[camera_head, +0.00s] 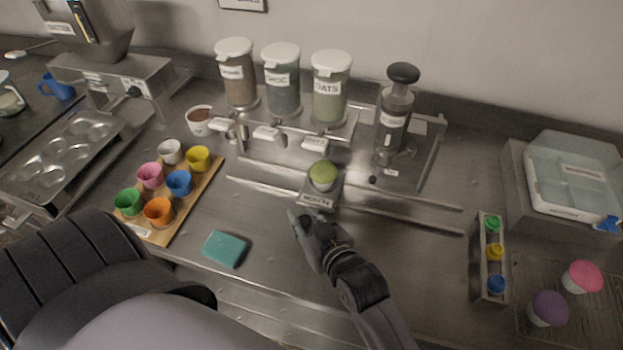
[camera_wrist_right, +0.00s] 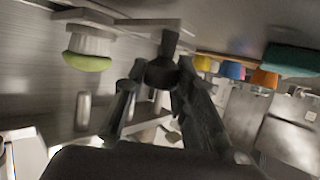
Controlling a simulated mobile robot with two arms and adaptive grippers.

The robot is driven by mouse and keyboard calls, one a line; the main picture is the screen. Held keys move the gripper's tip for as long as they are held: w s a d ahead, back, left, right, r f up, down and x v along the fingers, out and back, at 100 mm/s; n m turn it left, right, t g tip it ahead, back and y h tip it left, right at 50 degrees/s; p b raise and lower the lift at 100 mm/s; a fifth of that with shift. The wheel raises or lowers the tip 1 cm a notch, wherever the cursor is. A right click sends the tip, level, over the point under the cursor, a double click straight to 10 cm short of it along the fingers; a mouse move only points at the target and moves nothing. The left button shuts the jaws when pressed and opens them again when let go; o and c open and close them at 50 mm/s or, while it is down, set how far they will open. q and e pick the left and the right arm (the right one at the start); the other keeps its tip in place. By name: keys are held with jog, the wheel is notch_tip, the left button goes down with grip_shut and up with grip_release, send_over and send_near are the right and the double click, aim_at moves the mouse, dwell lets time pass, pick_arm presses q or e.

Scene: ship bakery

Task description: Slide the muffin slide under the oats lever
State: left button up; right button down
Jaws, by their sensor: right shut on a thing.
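The muffin slide (camera_head: 317,201), a small labelled carriage, sits on the rails in front of the dispensers. A green-topped muffin in a white cup (camera_head: 323,176) stands on it and also shows, inverted, in the right wrist view (camera_wrist_right: 88,62). The oats dispenser (camera_head: 331,88) is the rightmost of three jars. Its pale oats lever (camera_head: 316,144) is just behind the muffin in the head view. My right gripper (camera_head: 306,226) is at the front of the slide, shut on its handle; the fingers (camera_wrist_right: 165,72) partly hide the grip. My left gripper is not in view.
Rails (camera_head: 400,200) run left and right of the slide. A black-topped press (camera_head: 394,120) stands right of the oats jar. A wooden board with coloured cups (camera_head: 205,187) and a teal sponge (camera_head: 225,249) lie left. A topping rack (camera_head: 484,275) stands right.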

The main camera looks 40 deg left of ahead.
jog(key=c, duration=1.3)
grip_release()
jog(key=v, duration=1.2)
